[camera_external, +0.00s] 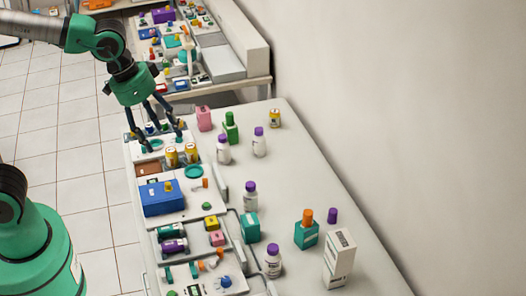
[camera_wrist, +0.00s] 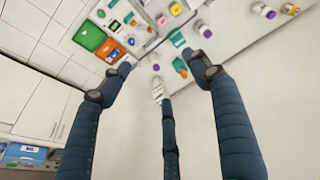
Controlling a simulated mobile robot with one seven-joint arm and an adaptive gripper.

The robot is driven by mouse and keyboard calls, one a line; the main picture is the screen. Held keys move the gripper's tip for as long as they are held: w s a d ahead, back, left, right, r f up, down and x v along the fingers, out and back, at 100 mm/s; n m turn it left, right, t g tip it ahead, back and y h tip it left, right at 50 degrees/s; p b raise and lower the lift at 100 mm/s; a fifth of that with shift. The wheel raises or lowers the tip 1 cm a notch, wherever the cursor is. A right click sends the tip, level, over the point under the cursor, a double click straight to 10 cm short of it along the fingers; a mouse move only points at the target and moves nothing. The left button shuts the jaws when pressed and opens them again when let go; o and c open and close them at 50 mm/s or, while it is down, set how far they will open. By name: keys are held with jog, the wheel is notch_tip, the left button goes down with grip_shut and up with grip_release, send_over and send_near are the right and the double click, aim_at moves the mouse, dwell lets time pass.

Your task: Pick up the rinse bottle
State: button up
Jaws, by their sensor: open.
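Several bottles stand on the light table, and I cannot read which one is the rinse bottle. White bottles with purple caps include a near one (camera_external: 272,262), a middle one (camera_external: 250,197) and far ones (camera_external: 259,143). A teal bottle with an orange cap (camera_external: 305,231) stands at the right; a teal, orange-capped item also shows in the wrist view (camera_wrist: 180,67). My gripper (camera_external: 163,138) is open, its fingers spread above the table's far left end, left of the bottles. In the wrist view its dark fingers (camera_wrist: 160,75) hold nothing.
A tall white box (camera_external: 340,259) and a loose purple cap (camera_external: 332,216) stand near the teal bottle. Trays with a blue box (camera_external: 162,198) and small items line the left edge. A wall (camera_external: 400,110) bounds the right; the table's right strip is mostly clear.

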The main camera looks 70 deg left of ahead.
jog(key=w+d+f+g, duration=0.1)
jog(key=w+d+f, duration=0.3)
jog(key=w, duration=0.5)
jog(key=n+g, duration=0.1)
jog(key=g, duration=0.2)
send_over(273, 247)
notch_tip(273, 247, down, 26)
jog(key=shift+s+a+r, duration=0.1)
jog(key=shift+f, duration=0.25)
jog(key=shift+f, duration=0.1)
jog(key=shift+f+b, duration=0.35)
jog(key=shift+f, duration=3.8)
jog(key=shift+f, duration=0.1)
jog(key=shift+f+b, duration=0.5)
jog(key=shift+f, duration=2.05)
